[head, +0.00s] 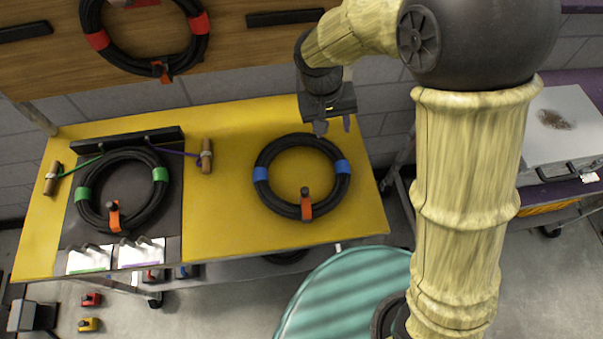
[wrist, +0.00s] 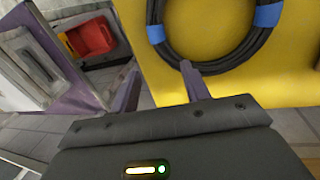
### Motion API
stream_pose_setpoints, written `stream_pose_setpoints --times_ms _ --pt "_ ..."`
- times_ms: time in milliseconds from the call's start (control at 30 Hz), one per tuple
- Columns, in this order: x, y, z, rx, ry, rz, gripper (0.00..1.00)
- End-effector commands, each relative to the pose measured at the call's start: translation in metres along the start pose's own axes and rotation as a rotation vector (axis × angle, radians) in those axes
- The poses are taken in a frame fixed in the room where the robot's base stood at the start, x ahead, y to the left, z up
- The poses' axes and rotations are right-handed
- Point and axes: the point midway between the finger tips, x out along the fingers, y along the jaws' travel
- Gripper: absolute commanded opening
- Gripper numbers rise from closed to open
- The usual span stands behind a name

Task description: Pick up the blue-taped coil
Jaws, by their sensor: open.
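The blue-taped coil (head: 262,190) is a black cable ring lying flat on the right part of the yellow table top (head: 225,140). It has blue tape on its left and right sides and an orange tag at its front. My gripper (head: 334,127) is above the coil's far right side, open and empty. In the wrist view, part of the coil (wrist: 222,66) shows with two blue bands. My gripper (wrist: 161,80) shows there with its fingers apart; the right fingertip overlaps the coil's edge in the picture. I cannot tell whether they touch.
A green-taped coil (head: 83,205) lies on a dark mat at the table's left, near wooden-handled cords. A red-taped coil (head: 88,20) hangs on the wooden board behind. A purple cart with a grey case (head: 560,125) stands right.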

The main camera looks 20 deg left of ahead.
Motion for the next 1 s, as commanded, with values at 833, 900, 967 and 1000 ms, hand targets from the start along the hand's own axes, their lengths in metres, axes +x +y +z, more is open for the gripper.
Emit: stream_pose_setpoints --times_ms 833,900,967,1000 --pt "0.089 0.002 0.002 0.001 -0.005 0.000 0.47" --pt "0.101 0.002 0.002 0.000 -0.005 0.000 0.47" --pt "0.109 0.002 0.002 0.001 -0.004 0.001 0.47" --pt "0.114 0.002 0.002 0.002 -0.003 0.000 0.47"
